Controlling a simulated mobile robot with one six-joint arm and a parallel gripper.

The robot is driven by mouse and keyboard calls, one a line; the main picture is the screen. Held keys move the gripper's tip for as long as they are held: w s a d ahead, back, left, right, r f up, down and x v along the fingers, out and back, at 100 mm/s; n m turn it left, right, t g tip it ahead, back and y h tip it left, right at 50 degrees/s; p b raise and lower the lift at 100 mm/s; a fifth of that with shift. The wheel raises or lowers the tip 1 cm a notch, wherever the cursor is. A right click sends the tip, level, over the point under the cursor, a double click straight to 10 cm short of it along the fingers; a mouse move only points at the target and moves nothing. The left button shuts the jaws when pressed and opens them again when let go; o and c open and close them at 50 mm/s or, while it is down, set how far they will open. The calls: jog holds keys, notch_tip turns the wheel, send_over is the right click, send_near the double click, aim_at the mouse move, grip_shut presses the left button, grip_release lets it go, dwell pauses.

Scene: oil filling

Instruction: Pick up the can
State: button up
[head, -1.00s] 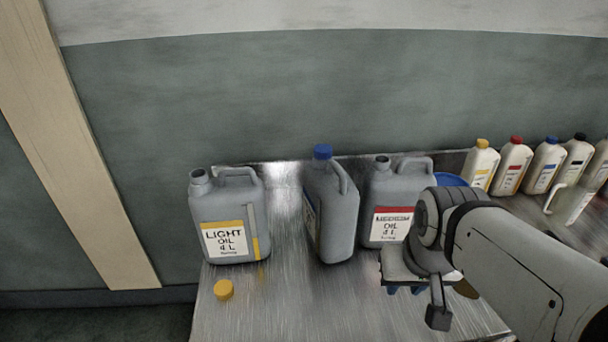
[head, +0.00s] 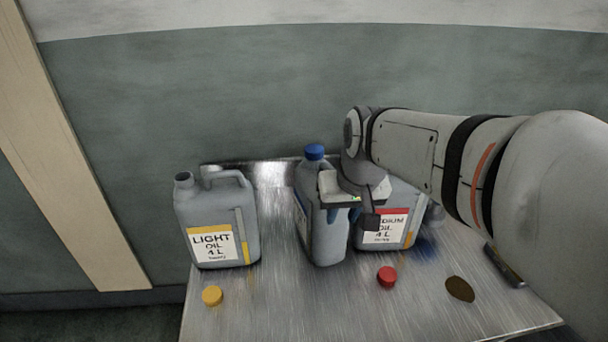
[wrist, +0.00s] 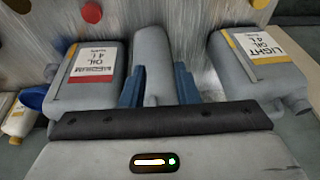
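Three grey oil cans stand upright on the metal table. The blue-capped can (head: 325,238) is in the middle, turned narrow side forward. The light oil can (head: 217,222) is on its left and the medium oil can (head: 384,228) on its right, partly hidden by my arm. In the wrist view, my gripper's blue fingers (wrist: 158,88) are spread on either side of the blue-capped can's upper part (wrist: 158,76). Any contact between fingers and can is unclear.
A yellow cap (head: 212,296) and a red cap (head: 387,277) lie on the table (head: 300,312) in front of the cans. A dark brown patch (head: 460,289) is farther right. The neighbouring cans stand close on both sides of my gripper.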

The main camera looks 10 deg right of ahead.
notch_tip(320, 180, up, 3)
jog(key=t+y, duration=0.1)
send_over(323, 164)
jog(key=s+d, duration=0.2)
jog(key=s, duration=0.1)
jog(key=shift+w+a, duration=0.15)
jog(key=shift+w, duration=0.1)
jog(key=p+x, duration=0.1)
jog(key=x, duration=0.2)
jog(key=w+x, duration=0.1)
jog(key=x, duration=0.3)
jog(key=shift+w+a+p, duration=0.1)
jog(key=shift+p, duration=0.3)
grip_shut()
